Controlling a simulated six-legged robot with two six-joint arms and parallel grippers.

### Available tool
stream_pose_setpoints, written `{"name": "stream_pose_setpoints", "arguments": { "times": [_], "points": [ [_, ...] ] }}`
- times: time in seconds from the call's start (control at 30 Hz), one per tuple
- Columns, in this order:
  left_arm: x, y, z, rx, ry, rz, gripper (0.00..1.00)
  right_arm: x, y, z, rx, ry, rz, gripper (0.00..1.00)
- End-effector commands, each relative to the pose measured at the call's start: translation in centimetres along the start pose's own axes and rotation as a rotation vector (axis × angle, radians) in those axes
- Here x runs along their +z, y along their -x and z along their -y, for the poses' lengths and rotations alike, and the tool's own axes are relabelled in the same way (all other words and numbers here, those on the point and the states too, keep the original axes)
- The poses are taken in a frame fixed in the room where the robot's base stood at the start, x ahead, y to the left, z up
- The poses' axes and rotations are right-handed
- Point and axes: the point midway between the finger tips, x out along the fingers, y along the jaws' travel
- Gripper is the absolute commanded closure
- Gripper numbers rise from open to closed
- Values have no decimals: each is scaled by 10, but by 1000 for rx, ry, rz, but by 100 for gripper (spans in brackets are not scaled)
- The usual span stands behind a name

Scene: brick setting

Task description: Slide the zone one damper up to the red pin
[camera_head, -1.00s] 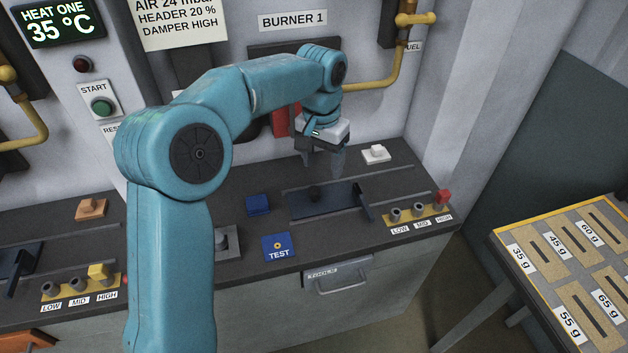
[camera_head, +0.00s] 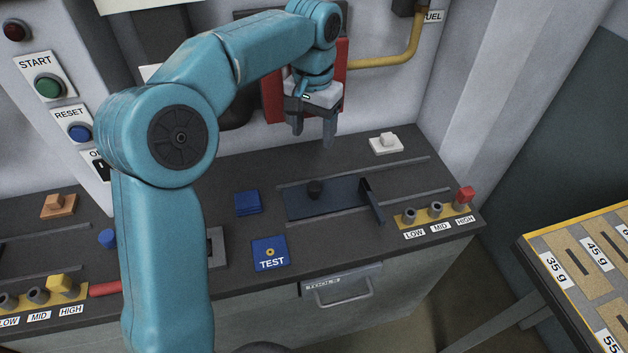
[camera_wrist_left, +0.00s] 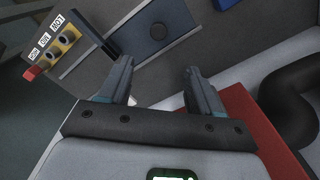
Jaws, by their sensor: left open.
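The dark blue damper plate (camera_head: 340,195) lies between two rails on the dark counter. The red pin (camera_head: 464,195) stands at the HIGH end of the yellow LOW-MID-HIGH strip (camera_head: 428,218), right of and apart from the flap. My right gripper is not seen.
A white block with a knob (camera_head: 386,145) sits behind the damper. A blue block (camera_head: 247,203) and TEST plate (camera_head: 270,252) lie to its left. A red panel (camera_head: 335,85) is behind my gripper.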

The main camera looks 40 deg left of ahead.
Motion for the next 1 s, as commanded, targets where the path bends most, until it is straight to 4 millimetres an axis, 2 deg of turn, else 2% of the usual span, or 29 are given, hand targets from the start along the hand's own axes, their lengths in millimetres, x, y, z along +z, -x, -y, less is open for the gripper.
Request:
{"name": "stream_pose_setpoints", "arguments": {
  "times": [0.17,0.5,0.7,0.83,1.0],
  "points": [
    [2,-21,-1,0,-1,4,37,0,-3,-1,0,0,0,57],
    [1,-100,-1,0,-1,6,37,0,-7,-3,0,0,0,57],
    [0,-140,-1,1,0,5,37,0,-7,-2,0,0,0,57],
    [-2,-155,0,0,0,2,37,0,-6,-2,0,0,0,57],
    [-2,-162,0,0,0,1,37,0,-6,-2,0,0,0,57]
  ]
}}
